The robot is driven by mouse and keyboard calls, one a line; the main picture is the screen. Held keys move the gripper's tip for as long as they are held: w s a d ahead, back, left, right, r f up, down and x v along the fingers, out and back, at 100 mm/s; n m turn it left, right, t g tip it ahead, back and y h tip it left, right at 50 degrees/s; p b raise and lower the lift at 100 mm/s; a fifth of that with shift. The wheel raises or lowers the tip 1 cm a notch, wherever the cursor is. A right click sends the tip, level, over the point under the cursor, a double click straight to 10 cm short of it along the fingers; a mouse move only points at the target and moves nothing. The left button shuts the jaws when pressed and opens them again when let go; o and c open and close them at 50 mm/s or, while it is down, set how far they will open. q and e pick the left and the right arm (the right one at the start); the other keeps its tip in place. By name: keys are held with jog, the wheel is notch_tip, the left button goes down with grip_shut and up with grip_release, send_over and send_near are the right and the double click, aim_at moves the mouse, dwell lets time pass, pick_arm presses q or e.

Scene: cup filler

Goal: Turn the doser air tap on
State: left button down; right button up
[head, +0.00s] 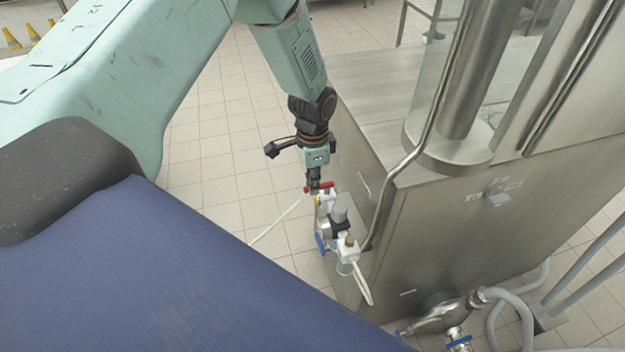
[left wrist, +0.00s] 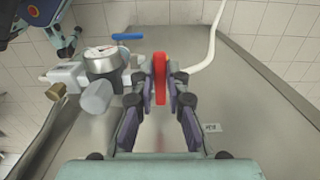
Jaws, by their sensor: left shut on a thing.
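The doser air tap has a red handle (left wrist: 160,79). In the left wrist view it stands upright between the fingers of my left gripper (left wrist: 160,90), which is shut on it. In the head view my left gripper (head: 314,187) points down at the red handle (head: 326,185), at the top of a white and grey air valve assembly (head: 338,216). The assembly, with a round gauge (left wrist: 104,55) and a blue lever (left wrist: 127,36), is fixed by the side of the steel machine. The tap's body is mostly hidden behind the fingers. My right gripper is not in view.
The steel doser machine (head: 450,235) fills the right side, with a vertical pipe beside the assembly. A white hose (head: 279,222) runs off to the left. A blue-handled valve (head: 459,342) sits low at the front. Tiled floor is clear left of the machine.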

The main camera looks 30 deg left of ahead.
pick_arm(q)
jog(key=shift+w+m, duration=0.1)
jog(key=shift+m, duration=0.2)
jog(key=shift+w+a+r+m+b, duration=0.1)
jog(key=shift+w+m+b, duration=0.7)
jog(key=shift+m, duration=2.05)
jog(key=shift+w+a+f+m+b, duration=0.1)
jog(key=shift+w+m+b, duration=0.7)
jog(key=shift+m, duration=2.1)
jog(key=shift+w+a+r+m+b, duration=0.1)
jog(key=shift+w+m+b, duration=0.65)
jog(key=shift+m, duration=2.1)
jog(key=shift+w+d+m, duration=0.1)
jog(key=shift+w+m, duration=0.2)
jog(key=c, duration=1.3)
grip_release()
jog(key=shift+s, duration=0.1)
jog(key=shift+c, duration=0.2)
